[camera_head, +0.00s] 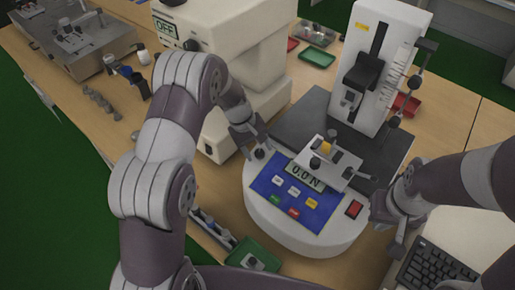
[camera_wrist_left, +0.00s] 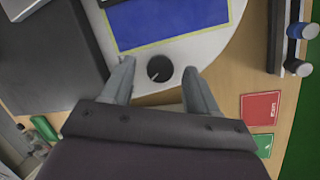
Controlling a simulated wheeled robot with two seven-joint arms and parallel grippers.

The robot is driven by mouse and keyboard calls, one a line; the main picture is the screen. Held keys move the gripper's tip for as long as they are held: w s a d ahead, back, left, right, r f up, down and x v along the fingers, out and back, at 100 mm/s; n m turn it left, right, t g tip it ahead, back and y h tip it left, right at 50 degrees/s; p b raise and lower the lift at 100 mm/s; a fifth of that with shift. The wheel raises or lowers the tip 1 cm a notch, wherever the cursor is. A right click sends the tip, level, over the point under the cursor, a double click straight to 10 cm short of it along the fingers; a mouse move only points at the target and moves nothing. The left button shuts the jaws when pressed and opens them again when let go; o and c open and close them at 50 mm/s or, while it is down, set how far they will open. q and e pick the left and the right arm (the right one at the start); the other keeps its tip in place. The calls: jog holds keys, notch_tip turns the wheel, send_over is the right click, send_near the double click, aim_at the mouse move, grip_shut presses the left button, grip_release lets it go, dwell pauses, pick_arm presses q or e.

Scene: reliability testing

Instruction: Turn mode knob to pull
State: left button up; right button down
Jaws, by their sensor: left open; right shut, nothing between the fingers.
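The mode knob is a round black knob (camera_wrist_left: 159,69) with a small white mark, on the white rim of the tester base (camera_wrist_left: 225,25). In the head view the dark knob (camera_head: 259,154) sits at the left of the blue panel (camera_head: 290,194), close to my left gripper (camera_head: 250,141). In the left wrist view my left gripper (camera_wrist_left: 158,72) is open, with one finger on each side of the knob and gaps between. Contact is not visible. The display (camera_head: 305,175) reads 0.0 N. My right gripper (camera_head: 385,220) is shut and empty beside the base's right side, near a red button (camera_head: 354,208).
The upright test stand (camera_head: 385,60) rises behind the panel. A white machine showing OFF (camera_head: 235,50) stands to its left. A keyboard (camera_head: 437,268) lies at lower right. A green tray (camera_head: 250,255) and a red piece (camera_wrist_left: 260,112) lie near the base.

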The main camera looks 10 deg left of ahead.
pick_arm(q)
jog(key=v, duration=1.2)
jog(key=s+m+t+y, duration=0.1)
jog(key=s+m+y, duration=0.2)
jog(key=s, duration=1.8)
jog(key=m, duration=0.4)
jog(key=shift+a+f+y, duration=0.3)
jog(key=shift+a+f, duration=0.1)
